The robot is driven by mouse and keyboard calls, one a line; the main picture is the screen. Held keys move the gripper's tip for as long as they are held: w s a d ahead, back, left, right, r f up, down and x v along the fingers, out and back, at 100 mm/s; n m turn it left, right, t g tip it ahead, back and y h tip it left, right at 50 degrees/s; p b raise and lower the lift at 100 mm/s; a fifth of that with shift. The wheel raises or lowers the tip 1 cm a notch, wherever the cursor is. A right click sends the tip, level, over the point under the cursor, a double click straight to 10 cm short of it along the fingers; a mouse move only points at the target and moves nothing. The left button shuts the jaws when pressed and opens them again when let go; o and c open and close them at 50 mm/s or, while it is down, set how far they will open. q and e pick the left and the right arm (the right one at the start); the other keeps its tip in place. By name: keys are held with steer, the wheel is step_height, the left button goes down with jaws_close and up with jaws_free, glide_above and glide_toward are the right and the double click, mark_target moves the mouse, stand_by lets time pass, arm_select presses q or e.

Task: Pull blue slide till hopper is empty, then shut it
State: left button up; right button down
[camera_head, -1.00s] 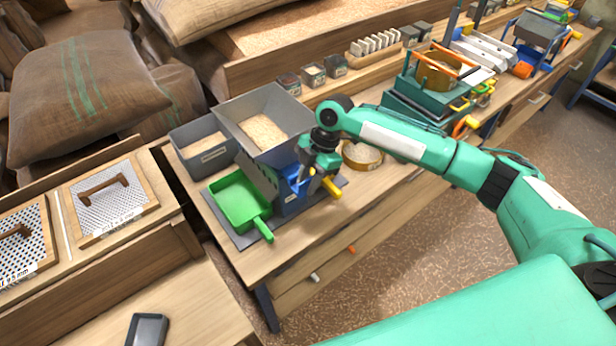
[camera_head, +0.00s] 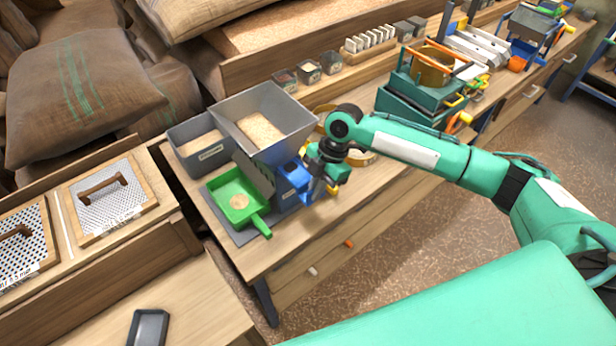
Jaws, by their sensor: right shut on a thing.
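The grey hopper (camera_head: 288,111) holds pale grain (camera_head: 260,130) and stands on a blue and grey stand at the table's left end. The blue slide (camera_head: 294,179) sticks out of the stand's right side. My right gripper (camera_head: 311,190) is shut on the slide's outer end; the fingertips are small and partly hidden by the wrist. A green scoop (camera_head: 227,185) sits under the chute on a grey mat, with a small heap of grain (camera_head: 238,201) in it. My left gripper is not in view.
A grey bin (camera_head: 200,147) of grain stands left of the hopper. A round sieve (camera_head: 361,158) lies behind my right wrist. Small jars and a teal machine (camera_head: 418,98) stand farther back.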

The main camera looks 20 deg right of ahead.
steer(key=shift+f, duration=0.1)
steer(key=c, duration=1.6)
jaws_free()
steer(key=shift+s+d, duration=0.15)
steer(key=shift+s, duration=0.05)
steer(key=shift+w+r, duration=0.1)
steer(key=shift+r, duration=0.1)
steer(key=shift+w+d+r+b, duration=0.1)
steer(key=shift+r+b, duration=0.15)
steer(key=shift+b, duration=0.05)
steer(key=b+v, duration=0.3)
steer(key=v, duration=1)
steer(key=shift+d, duration=0.1)
